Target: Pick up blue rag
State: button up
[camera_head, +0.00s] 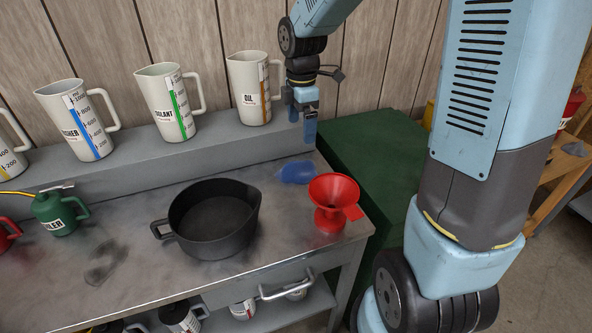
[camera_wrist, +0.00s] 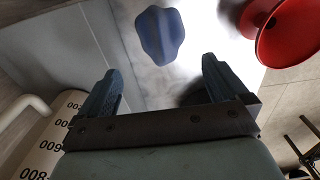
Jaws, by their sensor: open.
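The blue rag (camera_head: 297,172) lies flat on the grey metal bench, just left of the red funnel and near the back shelf. In the wrist view the blue rag (camera_wrist: 160,34) shows beyond the fingertips, roughly between them. My gripper (camera_head: 304,125) is above and behind the rag, by the oil jug, with its fingers pointing down. In the wrist view my gripper (camera_wrist: 160,82) is open, with nothing between its fingers.
A red funnel (camera_head: 333,198) stands close to the rag's right. A black pan (camera_head: 213,222) sits to the left. The oil jug (camera_head: 252,88) stands on the raised grey shelf (camera_head: 215,136) beside my gripper. A green cabinet (camera_head: 372,165) is right of the bench.

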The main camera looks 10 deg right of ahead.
aim_at(301, 160)
notch_tip(301, 160, down, 13)
jog(key=shift+s+f, duration=0.1)
dwell(0.6)
jog(key=shift+c, duration=0.5)
jog(key=c, duration=0.7)
jog(key=shift+r, duration=5.1)
jog(key=shift+c, duration=0.2)
